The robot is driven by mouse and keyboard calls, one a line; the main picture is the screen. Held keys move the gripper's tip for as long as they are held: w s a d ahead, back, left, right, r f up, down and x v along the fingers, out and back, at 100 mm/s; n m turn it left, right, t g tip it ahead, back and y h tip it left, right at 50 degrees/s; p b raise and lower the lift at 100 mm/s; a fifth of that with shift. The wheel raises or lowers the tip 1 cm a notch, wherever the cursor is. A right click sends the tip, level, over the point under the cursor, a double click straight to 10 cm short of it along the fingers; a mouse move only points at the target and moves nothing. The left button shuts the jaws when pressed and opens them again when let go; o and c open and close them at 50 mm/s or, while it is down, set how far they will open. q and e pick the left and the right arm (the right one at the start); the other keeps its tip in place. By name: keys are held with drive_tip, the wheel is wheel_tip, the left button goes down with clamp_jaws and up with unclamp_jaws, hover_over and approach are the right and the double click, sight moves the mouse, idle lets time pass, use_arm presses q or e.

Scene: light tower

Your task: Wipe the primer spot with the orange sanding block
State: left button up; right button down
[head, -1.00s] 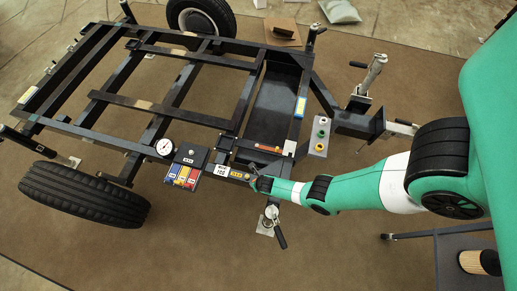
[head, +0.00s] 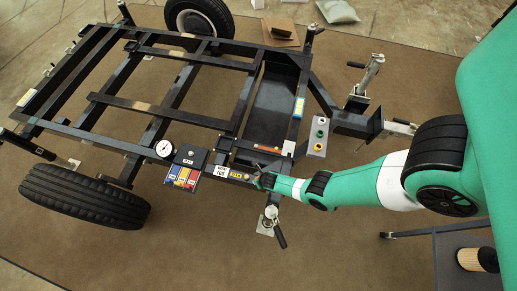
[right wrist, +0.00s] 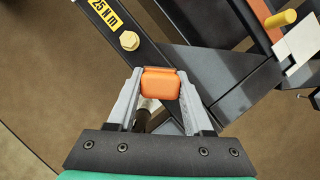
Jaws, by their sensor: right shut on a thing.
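The orange sanding block (right wrist: 161,83) is held between the fingertips of my right gripper (right wrist: 160,92) in the right wrist view. The gripper is shut on it, above or beside the dark frame beams; I cannot tell whether the block touches a beam. In the head view my right gripper (head: 262,177) is at the near front corner of the black frame (head: 225,160), and the block cannot be made out there. Tan patches (head: 143,105) show on the frame's crossbars; I cannot tell which mark is the primer spot. My left gripper is not in view.
A yellow label (right wrist: 105,14) and a brass bolt (right wrist: 129,40) are on the beam close to the block. A white plate (right wrist: 299,43) and a yellow peg (right wrist: 281,18) are at right. A jack handle (head: 280,236) stands below the gripper. A dial gauge (head: 165,148) is further left.

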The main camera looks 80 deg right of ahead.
drive_tip(key=shift+s+d, duration=0.2)
drive_tip(key=a, duration=0.3)
drive_tip(key=shift+a+f, duration=0.1)
drive_tip(key=shift+f, duration=0.05)
idle(1.4)
wheel_tip(320, 180, up, 6)
drive_tip(key=p, duration=0.6)
drive_tip(key=shift+w+a, duration=0.1)
